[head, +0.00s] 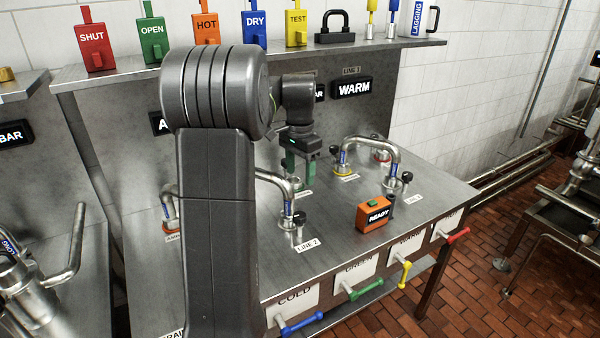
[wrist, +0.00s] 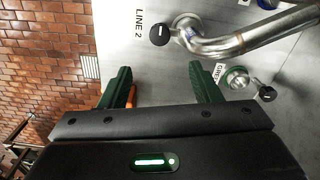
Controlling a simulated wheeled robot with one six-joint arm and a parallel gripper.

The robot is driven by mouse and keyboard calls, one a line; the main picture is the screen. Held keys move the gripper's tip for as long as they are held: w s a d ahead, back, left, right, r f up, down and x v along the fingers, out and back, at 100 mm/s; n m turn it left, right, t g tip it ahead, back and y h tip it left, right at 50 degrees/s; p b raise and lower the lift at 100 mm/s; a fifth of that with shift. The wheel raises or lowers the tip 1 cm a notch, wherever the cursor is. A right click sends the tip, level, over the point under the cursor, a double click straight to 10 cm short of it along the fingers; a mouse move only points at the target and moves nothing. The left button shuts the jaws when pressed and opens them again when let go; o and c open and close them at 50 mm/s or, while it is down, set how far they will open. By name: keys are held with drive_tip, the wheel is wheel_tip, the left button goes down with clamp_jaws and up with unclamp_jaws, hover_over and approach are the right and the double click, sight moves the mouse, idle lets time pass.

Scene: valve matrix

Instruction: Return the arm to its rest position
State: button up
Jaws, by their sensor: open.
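My gripper (head: 298,168) hangs from my grey arm over the back middle of the steel bench in the head view, its green fingers pointing down. In the wrist view the two green fingers (wrist: 160,88) are spread apart with nothing between them. Below and beyond them lies the bench top (wrist: 150,65) with a LINE 2 label (wrist: 139,33). My upper arm hides part of the bench in the head view. Whether the fingertips touch anything below is hard to tell.
Bent steel pipes (head: 375,145) with black knobs stand on the bench near my gripper. An orange READY box (head: 375,213) sits at the front right. Coloured handles (head: 366,288) line the front edge. A shelf (head: 350,48) with coloured tags and a black padlock runs behind.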

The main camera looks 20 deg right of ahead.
sight(299, 214)
wheel_tip(299, 214, down, 14)
drive_tip(key=shift+r+p, duration=0.1)
drive_tip(key=shift+p, duration=0.3)
idle(0.5)
drive_tip(key=shift+s+f, duration=0.1)
drive_tip(key=shift+f, duration=0.1)
drive_tip(key=shift+r+n, duration=0.15)
drive_tip(key=shift+n, duration=1.05)
drive_tip(key=n, duration=0.6)
drive_tip(key=shift+p, duration=0.35)
drive_tip(key=n, duration=0.5)
drive_tip(key=shift+a+p, duration=0.1)
drive_tip(key=shift+p, duration=0.2)
drive_tip(key=shift+n+p, duration=0.35)
drive_tip(key=shift+n, duration=1.95)
